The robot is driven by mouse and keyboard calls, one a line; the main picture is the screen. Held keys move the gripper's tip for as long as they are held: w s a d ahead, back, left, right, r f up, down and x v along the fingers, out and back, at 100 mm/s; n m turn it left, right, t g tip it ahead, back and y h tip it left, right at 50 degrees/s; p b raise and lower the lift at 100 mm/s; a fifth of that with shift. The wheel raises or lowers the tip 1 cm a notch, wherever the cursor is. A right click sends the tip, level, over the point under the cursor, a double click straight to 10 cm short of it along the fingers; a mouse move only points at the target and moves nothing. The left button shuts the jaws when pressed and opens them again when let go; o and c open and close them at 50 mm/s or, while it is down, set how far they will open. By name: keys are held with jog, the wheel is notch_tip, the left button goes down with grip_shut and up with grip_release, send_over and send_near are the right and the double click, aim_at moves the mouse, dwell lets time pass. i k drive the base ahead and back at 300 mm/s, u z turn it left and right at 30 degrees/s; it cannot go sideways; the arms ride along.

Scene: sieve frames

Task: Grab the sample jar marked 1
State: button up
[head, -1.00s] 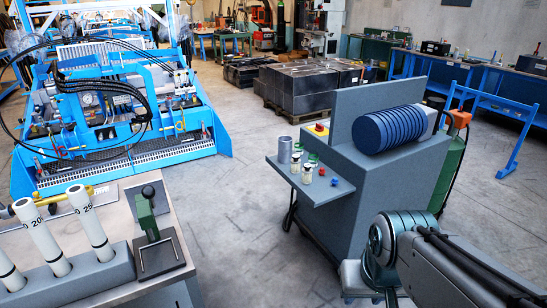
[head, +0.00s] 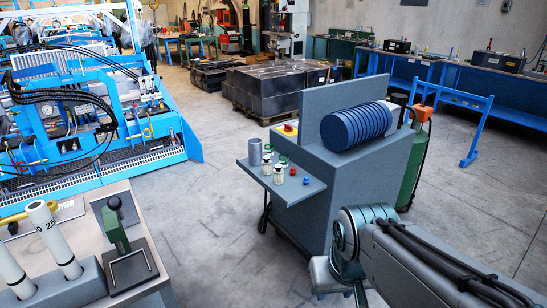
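Several small sample jars stand close together on the grey side shelf (head: 313,190) of the machine in the middle. A grey open cylinder (head: 255,152) stands at the shelf's back left. The number marks are too small to read, so I cannot tell which jar is 1. My arm is at the lower right, apart from the shelf; its gripper is out of view.
The grey machine (head: 345,185) carries a blue ribbed drum (head: 356,125) and an upright panel behind the shelf. A green cylinder (head: 414,165) stands at its right. A workbench (head: 78,240) with white tubes is at lower left. The floor (head: 215,205) between is clear.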

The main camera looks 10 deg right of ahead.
aim_at(283, 157)
jog(key=u, duration=0.2)
jog(key=i, duration=2)
jog(key=z, duration=0.75)
jog(key=i, duration=0.5)
jog(key=z, duration=0.2)
